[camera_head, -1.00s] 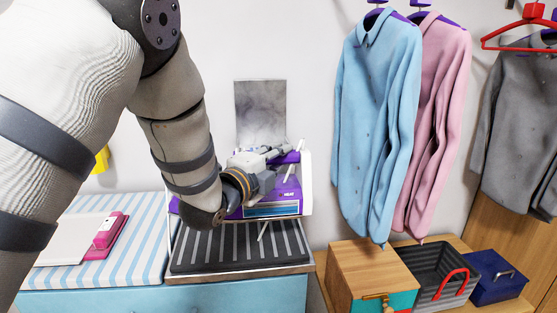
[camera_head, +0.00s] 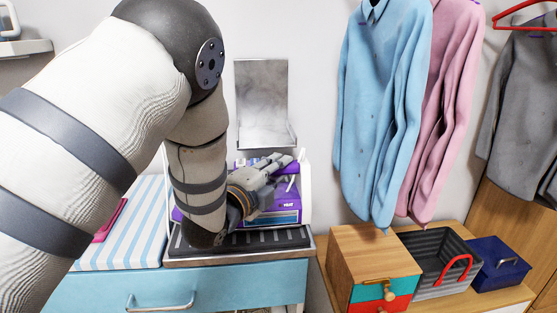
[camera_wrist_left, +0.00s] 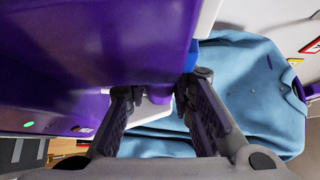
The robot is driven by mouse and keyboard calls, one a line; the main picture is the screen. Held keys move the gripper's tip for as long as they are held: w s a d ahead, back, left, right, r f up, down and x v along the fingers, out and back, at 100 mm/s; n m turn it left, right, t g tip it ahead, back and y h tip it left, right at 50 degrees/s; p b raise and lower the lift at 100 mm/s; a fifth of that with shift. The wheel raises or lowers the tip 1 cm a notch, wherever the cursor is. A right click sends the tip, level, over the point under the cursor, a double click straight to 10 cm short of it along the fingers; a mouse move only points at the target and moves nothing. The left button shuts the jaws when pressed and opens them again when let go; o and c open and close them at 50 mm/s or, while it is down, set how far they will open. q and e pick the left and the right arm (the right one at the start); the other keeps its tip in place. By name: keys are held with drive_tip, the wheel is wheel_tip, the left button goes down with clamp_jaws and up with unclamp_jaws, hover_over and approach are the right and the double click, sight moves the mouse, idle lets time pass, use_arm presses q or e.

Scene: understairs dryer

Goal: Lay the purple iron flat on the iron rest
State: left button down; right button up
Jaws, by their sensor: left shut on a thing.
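My left gripper (camera_head: 291,167) is shut on the purple iron (camera_head: 284,213), which also has white and blue parts. The iron hangs low over a dark ribbed mat in a grey tray, which looks like the iron rest (camera_head: 272,239), on the blue chest. My arm hides part of the mat and the iron's left side. I cannot tell whether the iron touches the mat. In the left wrist view, the gripper fingers (camera_wrist_left: 156,97) close around a purple part, and the iron's purple side (camera_wrist_left: 90,60) fills the left. My right gripper is not in view.
A metal wall bracket (camera_head: 262,95) with a small shelf is behind the iron. A striped pad (camera_head: 125,235) lies left of the mat. A wooden drawer box (camera_head: 360,255), a grey basket (camera_head: 420,270) and a blue box (camera_head: 495,268) stand right. Shirts (camera_head: 380,110) hang above.

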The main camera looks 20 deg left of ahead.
use_arm(q)
drive_tip(key=shift+f, duration=0.4)
idle(0.5)
